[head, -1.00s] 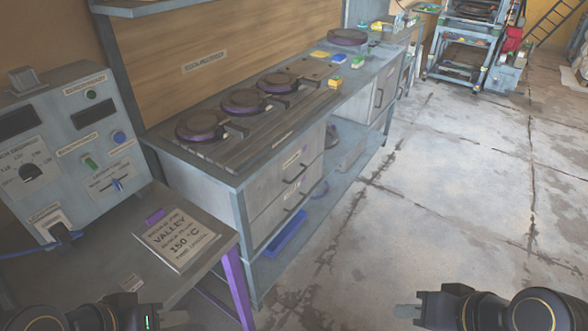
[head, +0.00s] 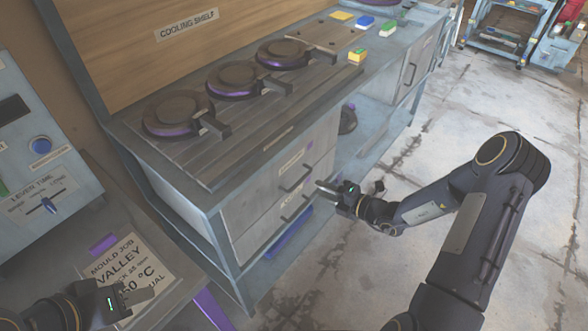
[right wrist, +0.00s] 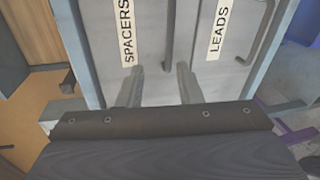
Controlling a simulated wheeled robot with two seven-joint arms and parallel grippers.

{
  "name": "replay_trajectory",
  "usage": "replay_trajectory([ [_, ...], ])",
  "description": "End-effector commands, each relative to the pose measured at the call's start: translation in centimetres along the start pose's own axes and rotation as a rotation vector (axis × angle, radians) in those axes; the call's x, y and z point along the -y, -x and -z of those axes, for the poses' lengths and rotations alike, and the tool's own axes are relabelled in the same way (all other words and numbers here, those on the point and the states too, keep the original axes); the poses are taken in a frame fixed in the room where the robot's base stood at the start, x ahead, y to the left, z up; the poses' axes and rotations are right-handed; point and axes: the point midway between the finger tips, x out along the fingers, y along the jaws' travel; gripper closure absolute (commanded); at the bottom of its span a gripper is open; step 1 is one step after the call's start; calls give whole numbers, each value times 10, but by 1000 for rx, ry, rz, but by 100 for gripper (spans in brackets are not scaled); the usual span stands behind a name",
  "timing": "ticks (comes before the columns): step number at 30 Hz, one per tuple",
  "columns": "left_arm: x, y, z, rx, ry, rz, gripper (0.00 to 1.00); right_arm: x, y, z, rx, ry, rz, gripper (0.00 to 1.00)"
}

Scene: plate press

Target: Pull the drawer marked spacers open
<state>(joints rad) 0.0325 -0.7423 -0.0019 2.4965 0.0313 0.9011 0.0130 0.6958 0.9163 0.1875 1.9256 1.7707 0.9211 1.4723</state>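The spacers drawer is the upper drawer (head: 265,190) of the grey cabinet under the worktop; it looks shut. Its label (right wrist: 127,35) reads SPACERS in the right wrist view, beside its bar handle (right wrist: 169,35). In the head view this handle (head: 295,180) is dark. My right gripper (head: 347,186) is in front of the drawers, just right of the handle. In the right wrist view its two fingers (right wrist: 162,84) are apart and empty, with the handle lined up between them, seemingly ahead of the tips. My left gripper (head: 137,305) is low at the left, over the sign; its opening is unclear.
The lower drawer, labelled LEADS (right wrist: 218,30), has its own handle (right wrist: 262,40). A blue tray (head: 290,235) lies on the shelf below. Round moulds (head: 177,112) stand on the worktop. A control panel (head: 40,160) is at the left.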

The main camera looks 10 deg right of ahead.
Motion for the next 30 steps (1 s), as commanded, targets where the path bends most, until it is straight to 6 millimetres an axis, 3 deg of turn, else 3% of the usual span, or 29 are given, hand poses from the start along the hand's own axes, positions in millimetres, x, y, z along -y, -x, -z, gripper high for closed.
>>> replay_trajectory([
  [1, 0, -1, 0, 0, 0, 0, 64, 11, -1, -2, 22, -58, 3, 68],
  [4, 0, -1, 0, 0, 0, 0, 64, 19, -6, -4, 42, -112, 6, 68],
  [18, 0, -1, 0, -1, 0, 0, 64, 18, -72, -7, 41, -110, 5, 68],
  [30, 0, -1, 0, 0, 0, 0, 64, 19, -81, -8, 42, -109, 7, 68],
])
